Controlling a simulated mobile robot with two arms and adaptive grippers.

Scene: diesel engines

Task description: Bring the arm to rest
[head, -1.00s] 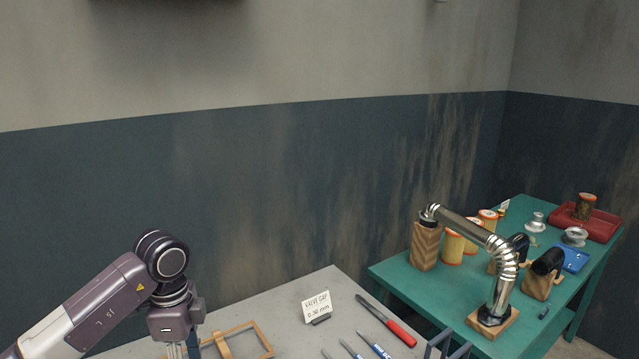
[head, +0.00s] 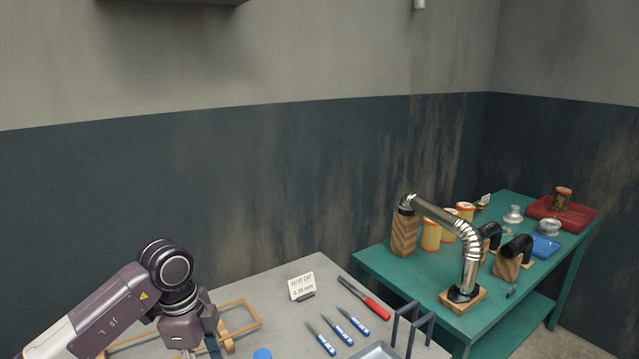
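My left arm comes in from the lower left, over the left part of the grey table (head: 275,290). Its wrist points down, and its gripper (head: 188,354) is cut off by the bottom edge, so its fingers cannot be judged. A wooden frame (head: 243,305) lies on the table beside and behind the wrist. My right arm and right gripper are not in view.
Blue-handled tools (head: 320,338), a red-handled tool (head: 365,299) and a "VALVE GAP" card (head: 302,286) lie on the grey table. A grey metal tray (head: 375,351) is at its front. A green table (head: 385,262) at right bears a metal pipe (head: 468,245), orange-and-cream canisters (head: 431,235) and a red tray (head: 590,222).

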